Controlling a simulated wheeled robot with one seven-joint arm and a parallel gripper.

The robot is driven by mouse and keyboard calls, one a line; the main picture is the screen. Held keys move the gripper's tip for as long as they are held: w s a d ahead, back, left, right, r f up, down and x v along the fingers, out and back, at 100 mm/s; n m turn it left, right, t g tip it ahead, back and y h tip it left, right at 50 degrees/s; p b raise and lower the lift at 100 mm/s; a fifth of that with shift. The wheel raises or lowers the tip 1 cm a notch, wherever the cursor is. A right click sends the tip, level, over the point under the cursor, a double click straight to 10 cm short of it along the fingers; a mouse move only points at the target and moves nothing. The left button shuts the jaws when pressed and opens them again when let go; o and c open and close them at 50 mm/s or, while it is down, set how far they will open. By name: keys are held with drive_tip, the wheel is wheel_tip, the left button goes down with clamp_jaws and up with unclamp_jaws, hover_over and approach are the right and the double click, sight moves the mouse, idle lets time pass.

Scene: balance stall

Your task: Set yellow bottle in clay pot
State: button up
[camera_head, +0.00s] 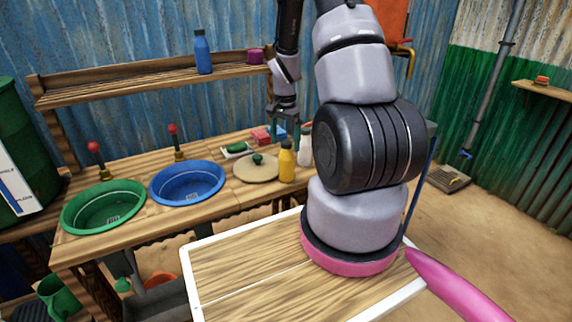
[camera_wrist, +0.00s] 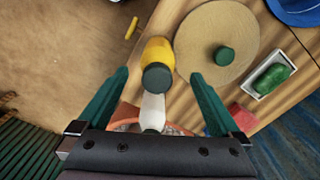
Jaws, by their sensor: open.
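The yellow bottle (camera_head: 286,163) stands upright at the right end of the wooden bench, with a dark cap. In the wrist view the yellow bottle (camera_wrist: 158,52) appears between and beyond my fingertips, apart from them. My gripper (camera_head: 284,124) is above the bench behind the bottles. In the wrist view my gripper (camera_wrist: 159,76) has its green fingers spread, with nothing clamped. An orange-brown rim, seemingly the clay pot (camera_wrist: 121,116), shows partly behind my gripper's body. I cannot make the pot out in the head view, where my arm covers that area.
A white bottle (camera_head: 305,152) stands close beside the yellow one. A round woven mat (camera_head: 258,174) with a green weight, a small tray (camera_head: 237,151) and red blocks (camera_head: 262,136) are nearby. Blue (camera_head: 187,183) and green (camera_head: 103,208) basins lie left. A blue bottle (camera_head: 202,53) stands on the shelf.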

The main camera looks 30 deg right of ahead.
sight(286, 161)
wheel_tip(286, 161, down, 9)
drive_tip(key=shift+s+d+r, duration=0.15)
drive_tip(key=shift+r, duration=0.05)
clamp_jaws()
idle(0.4)
drive_tip(key=shift+r, duration=0.15)
